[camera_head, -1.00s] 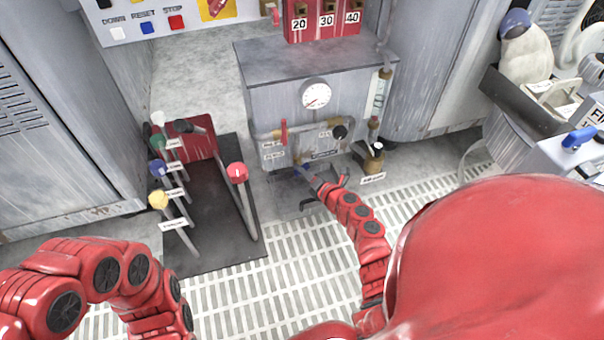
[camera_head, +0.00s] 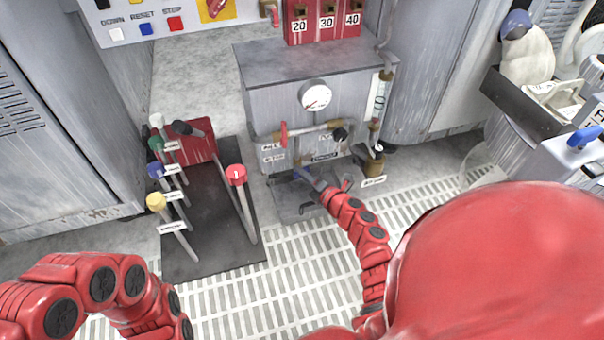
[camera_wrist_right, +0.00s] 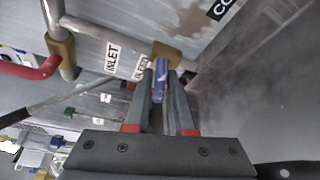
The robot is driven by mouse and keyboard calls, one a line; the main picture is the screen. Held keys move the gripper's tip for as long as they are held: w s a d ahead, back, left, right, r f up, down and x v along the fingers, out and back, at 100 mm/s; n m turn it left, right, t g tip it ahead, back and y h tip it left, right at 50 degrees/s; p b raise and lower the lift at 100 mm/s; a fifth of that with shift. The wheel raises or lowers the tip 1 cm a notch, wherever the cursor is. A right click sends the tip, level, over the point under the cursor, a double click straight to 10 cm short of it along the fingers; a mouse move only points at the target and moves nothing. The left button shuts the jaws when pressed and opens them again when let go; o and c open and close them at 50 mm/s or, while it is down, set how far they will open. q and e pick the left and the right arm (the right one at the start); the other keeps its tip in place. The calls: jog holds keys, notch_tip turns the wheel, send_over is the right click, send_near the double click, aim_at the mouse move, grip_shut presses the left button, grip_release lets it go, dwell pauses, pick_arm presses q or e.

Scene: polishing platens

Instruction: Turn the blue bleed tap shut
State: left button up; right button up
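The blue bleed tap (camera_head: 301,173) is low on the front of the grey cabinet, under its pipework. In the right wrist view its blue handle (camera_wrist_right: 159,82) lies between the two fingertips, close to the left finger, with a narrow gap on the right. My right gripper (camera_head: 318,182) reaches down to the tap, and its parted fingers (camera_wrist_right: 163,88) show in the wrist view. The tap's base is partly hidden by the gripper. My left arm is at lower left in the head view; its gripper is out of frame.
A red-handled valve (camera_head: 284,134) and pipe sit just above the tap, with a gauge (camera_head: 315,95) higher. A brass fitting (camera_head: 374,164) stands right of it. Levers with coloured knobs rise from a dark plate (camera_head: 208,240) at left. Slatted floor (camera_head: 300,260) is clear.

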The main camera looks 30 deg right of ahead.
jog(key=shift+o, duration=1.4)
